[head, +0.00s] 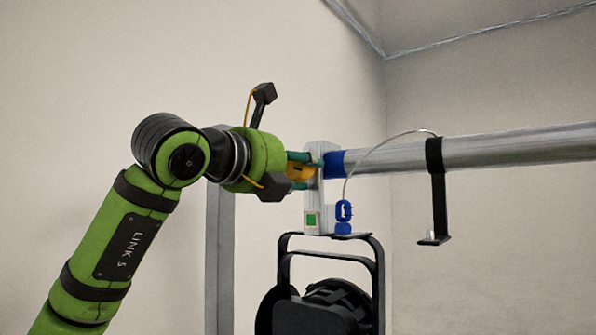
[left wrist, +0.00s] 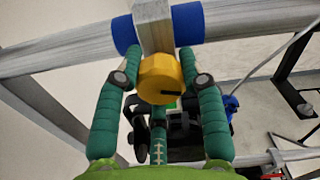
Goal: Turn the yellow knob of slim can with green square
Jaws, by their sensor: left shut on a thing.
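The slim can is a black can (head: 318,305) hanging from a pale clamp (head: 318,190) on a metal bar. A green square (head: 312,220) marks the clamp's lower part. The yellow knob (left wrist: 160,78) faces the left wrist camera, with a dark line on its face; in the head view the knob (head: 297,172) is partly hidden by my fingers. My left gripper (head: 303,168) reaches it from the left. Its green fingers (left wrist: 160,72) stand on both sides of the knob and are shut on it. My right gripper is in neither view.
The metal bar (head: 510,147) runs to the right, with a blue band (head: 335,164) beside the clamp. A black bracket (head: 437,195) hangs from it. A thin cable (head: 375,146) and a blue clip (head: 344,211) are close right of the clamp. An upright post (head: 218,260) stands behind my arm.

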